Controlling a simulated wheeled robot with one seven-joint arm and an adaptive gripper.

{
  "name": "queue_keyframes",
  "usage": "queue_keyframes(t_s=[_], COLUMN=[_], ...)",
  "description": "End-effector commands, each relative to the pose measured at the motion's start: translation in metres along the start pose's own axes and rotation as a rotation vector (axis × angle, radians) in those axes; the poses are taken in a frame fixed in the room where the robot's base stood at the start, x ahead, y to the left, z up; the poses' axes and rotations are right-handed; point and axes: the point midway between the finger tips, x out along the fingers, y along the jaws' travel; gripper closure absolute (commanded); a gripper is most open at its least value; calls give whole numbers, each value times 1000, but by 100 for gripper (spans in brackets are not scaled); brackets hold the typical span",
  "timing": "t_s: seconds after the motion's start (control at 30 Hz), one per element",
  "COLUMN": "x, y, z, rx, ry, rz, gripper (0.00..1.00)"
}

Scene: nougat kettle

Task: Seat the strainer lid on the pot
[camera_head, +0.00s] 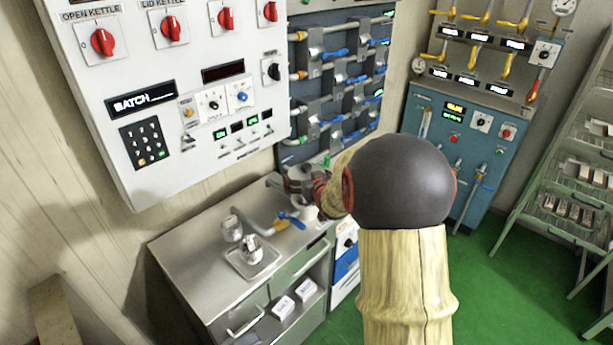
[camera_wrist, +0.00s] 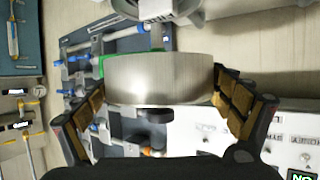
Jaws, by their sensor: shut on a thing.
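My gripper (camera_wrist: 165,90) is shut on a round brushed-metal piece (camera_wrist: 160,75), which I take to be the strainer lid. Its curved side spans the gap between the two padded fingers, and a dark knob shows below it in the wrist view. In the head view my gripper (camera_head: 305,187) is above the right back part of the steel counter, partly hidden by my arm. Another metal vessel (camera_wrist: 158,8) is cut off at the wrist view's top edge; I cannot tell whether it is the pot or whether it touches the held piece.
The steel counter (camera_head: 190,265) carries a shallow tray (camera_head: 265,268) with a small metal vessel (camera_head: 251,246), a metal cup (camera_head: 232,228) and a blue-handled valve (camera_head: 291,220). A white control panel (camera_head: 190,70) and pipe rack (camera_head: 340,85) rise behind. The counter's front left is clear.

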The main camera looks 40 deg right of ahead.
Motion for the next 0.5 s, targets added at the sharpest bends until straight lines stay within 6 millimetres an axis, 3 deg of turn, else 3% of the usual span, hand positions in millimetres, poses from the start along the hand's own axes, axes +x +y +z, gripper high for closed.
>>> queue_keyframes(t_s=[0.5], x=[14], y=[0], z=[31], rx=[-1], ry=[2], rz=[0], gripper=[39])
